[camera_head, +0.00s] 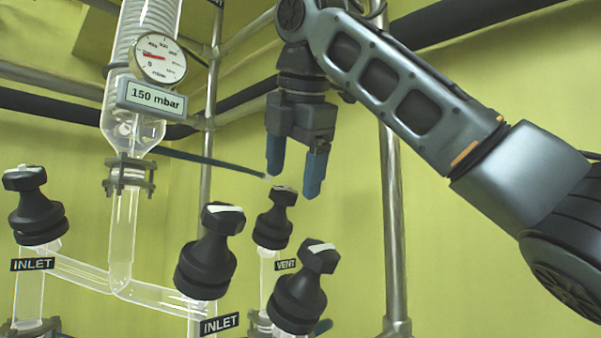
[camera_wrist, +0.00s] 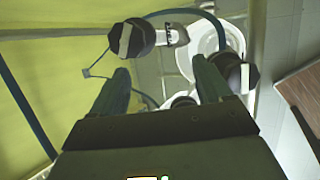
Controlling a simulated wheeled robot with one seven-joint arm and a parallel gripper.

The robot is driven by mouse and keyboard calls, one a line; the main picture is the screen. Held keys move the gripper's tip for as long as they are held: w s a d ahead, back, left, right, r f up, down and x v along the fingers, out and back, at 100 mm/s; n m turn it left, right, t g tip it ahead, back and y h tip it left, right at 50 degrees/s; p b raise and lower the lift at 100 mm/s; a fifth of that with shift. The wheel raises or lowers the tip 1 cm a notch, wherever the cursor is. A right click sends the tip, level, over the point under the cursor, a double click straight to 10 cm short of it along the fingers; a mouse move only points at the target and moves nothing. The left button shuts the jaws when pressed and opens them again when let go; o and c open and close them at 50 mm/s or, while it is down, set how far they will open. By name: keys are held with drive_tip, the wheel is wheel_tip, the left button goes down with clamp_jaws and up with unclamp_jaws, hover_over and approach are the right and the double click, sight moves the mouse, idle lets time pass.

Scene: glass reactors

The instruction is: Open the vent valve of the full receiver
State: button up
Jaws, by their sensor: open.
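A black valve knob with a white pointer line, the vent valve (camera_head: 274,222), stands on a glass stem beside a VENT label (camera_head: 286,265). Another black knob (camera_head: 299,290) stands nearer at the lower right; its label is not visible. My gripper (camera_head: 295,172) is open and empty, pointing down, above and slightly right of the vent valve, apart from it. In the wrist view my gripper (camera_wrist: 161,68) has a black knob (camera_wrist: 132,38) beyond its left finger and another black knob (camera_wrist: 237,72) at its right finger. I cannot tell which receiver is full.
Two INLET knobs stand at the left (camera_head: 35,210) and centre (camera_head: 208,255) on branching glass tubing. A dial gauge (camera_head: 160,57) sits above a 150 mbar display (camera_head: 155,98) on the glass column. Metal frame posts (camera_head: 393,220) stand behind my arm.

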drive_tip(key=s, duration=0.2)
drive_tip(key=s+d, duration=0.1)
drive_tip(key=s+b, duration=0.1)
drive_tip(key=s, duration=0.1)
drive_tip(key=shift+s+d, duration=0.25)
drive_tip(key=shift+s, duration=0.05)
